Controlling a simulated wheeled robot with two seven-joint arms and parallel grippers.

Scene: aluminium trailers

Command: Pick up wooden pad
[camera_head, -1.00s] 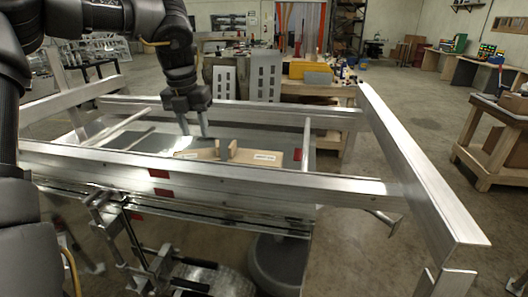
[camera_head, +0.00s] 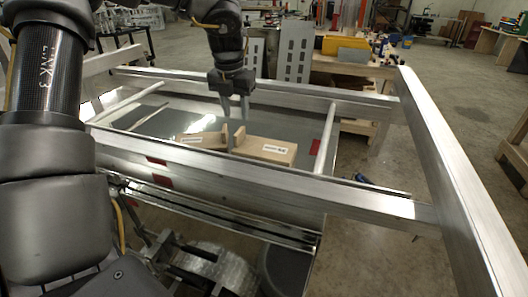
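Two small upright wooden pieces, which look like the wooden pad (camera_head: 239,138), stand between two tan blocks with white labels inside the trailer frame. The longer labelled block (camera_head: 265,151) lies to their right and the other labelled block (camera_head: 200,138) to their left. The gap from the fingertips to the wood is hard to judge. My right gripper is not in view.
The aluminium front rail (camera_head: 300,186) and long right rail (camera_head: 446,160) border the trailer bed. A thin crossbar (camera_head: 327,135) stands right of the blocks. A workbench (camera_head: 350,66) with a yellow box (camera_head: 345,45) is behind.

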